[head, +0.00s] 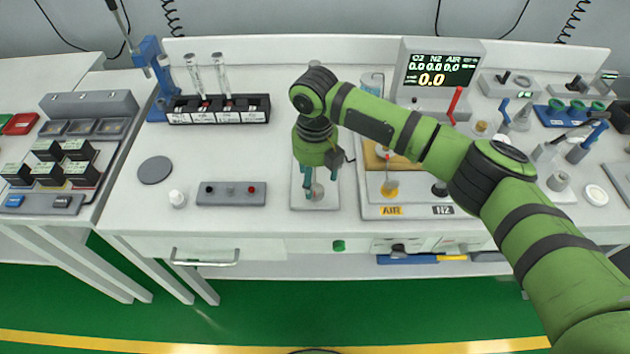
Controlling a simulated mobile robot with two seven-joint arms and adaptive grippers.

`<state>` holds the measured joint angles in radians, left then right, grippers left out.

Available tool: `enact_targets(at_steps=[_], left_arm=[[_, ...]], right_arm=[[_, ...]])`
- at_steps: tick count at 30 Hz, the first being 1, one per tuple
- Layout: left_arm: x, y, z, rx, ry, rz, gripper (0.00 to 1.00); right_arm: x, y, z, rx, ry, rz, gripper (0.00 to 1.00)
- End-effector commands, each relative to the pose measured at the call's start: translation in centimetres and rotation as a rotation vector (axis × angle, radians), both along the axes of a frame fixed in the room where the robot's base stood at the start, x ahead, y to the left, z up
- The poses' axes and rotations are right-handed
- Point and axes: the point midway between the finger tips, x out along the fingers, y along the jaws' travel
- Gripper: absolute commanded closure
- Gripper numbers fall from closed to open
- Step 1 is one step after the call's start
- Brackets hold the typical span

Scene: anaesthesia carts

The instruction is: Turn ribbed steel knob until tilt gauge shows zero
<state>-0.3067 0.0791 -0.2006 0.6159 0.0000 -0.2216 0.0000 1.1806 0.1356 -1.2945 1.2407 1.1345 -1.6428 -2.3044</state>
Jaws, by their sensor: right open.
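My right gripper (319,180) comes down from above over a white base plate (300,203) at the front middle of the bench. Its teal fingers are open, one on each side of a small grey knob-like part (317,191). I cannot make out ribs on it or whether the fingers touch it. The green arm hides much of what stands behind the plate. I cannot pick out a tilt gauge for sure. A dark display (440,71) headed O2, N2, AIR shows zeros, with a large yellow 0.0. My left gripper is out of view.
A panel marked AIR and N2 (415,211) lies close on the right, under my arm. The front-left bench is mostly clear.

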Motion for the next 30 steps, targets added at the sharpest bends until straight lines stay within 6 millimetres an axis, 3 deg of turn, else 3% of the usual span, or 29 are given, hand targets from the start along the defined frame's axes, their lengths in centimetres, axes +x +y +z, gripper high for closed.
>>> enact_targets(at_steps=[3, 9, 18, 19, 21, 23, 30], left_arm=[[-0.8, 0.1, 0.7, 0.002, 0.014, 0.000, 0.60], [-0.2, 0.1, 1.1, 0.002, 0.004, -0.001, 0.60], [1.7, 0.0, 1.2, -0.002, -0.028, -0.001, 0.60], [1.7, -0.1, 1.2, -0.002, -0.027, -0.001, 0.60], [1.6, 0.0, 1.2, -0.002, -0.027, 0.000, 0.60], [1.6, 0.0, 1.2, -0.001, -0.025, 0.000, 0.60], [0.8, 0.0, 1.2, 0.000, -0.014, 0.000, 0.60]], right_arm=[[-0.1, 0.0, -1.7, -0.002, 0.003, -0.002, 0.34], [0.0, 0.0, -3.7, 0.000, 0.000, -0.002, 0.34], [0.0, 0.1, -4.1, 0.001, -0.002, -0.001, 0.34], [0.0, 0.0, -4.1, 0.001, -0.002, -0.002, 0.42], [0.0, 0.0, -4.1, 0.001, -0.002, -0.002, 0.70], [0.0, 0.0, -4.1, 0.001, -0.002, -0.002, 0.90], [0.0, 0.0, -4.1, 0.001, -0.002, -0.006, 0.90]])
